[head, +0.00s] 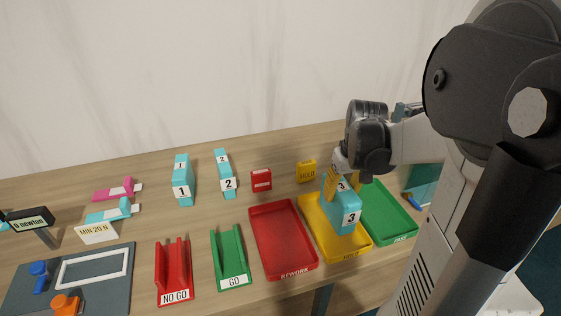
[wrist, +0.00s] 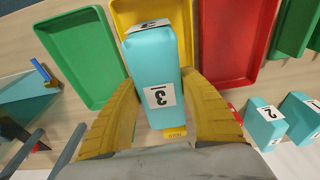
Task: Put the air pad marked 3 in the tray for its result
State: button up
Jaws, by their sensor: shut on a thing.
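The teal air pad marked 3 (head: 346,217) is in my gripper (head: 337,180), over the yellow tray (head: 308,214). In the wrist view the pad (wrist: 155,60) sits between the two yellow fingers of the gripper (wrist: 160,92), its label facing the camera. Whether the pad touches the yellow tray's floor I cannot tell. The red tray marked REWORK (head: 262,225) is to the left of the yellow one, and the green tray (head: 385,200) is to its right. The yellow tray's front label is too small to read surely.
Pads marked 1 (head: 182,180) and 2 (head: 226,175) stand at the back. A red block (head: 261,180) and a yellow HOLD block (head: 307,171) stand behind the trays. NO GO (head: 173,270) and GO (head: 231,258) holders stand left. A MIN 20 N sign (head: 97,232) is farther left.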

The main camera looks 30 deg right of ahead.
jog(key=shift+w+f, duration=0.45)
jog(key=shift+w, duration=0.1)
notch_tip(320, 180, down, 4)
jog(key=shift+b, duration=1.15)
jog(key=shift+r, duration=0.15)
jog(key=o, duration=0.9)
jog(key=shift+f, duration=0.2)
jog(key=shift+c, duration=0.2)
jog(key=o, duration=0.4)
jog(key=shift+c, duration=0.2)
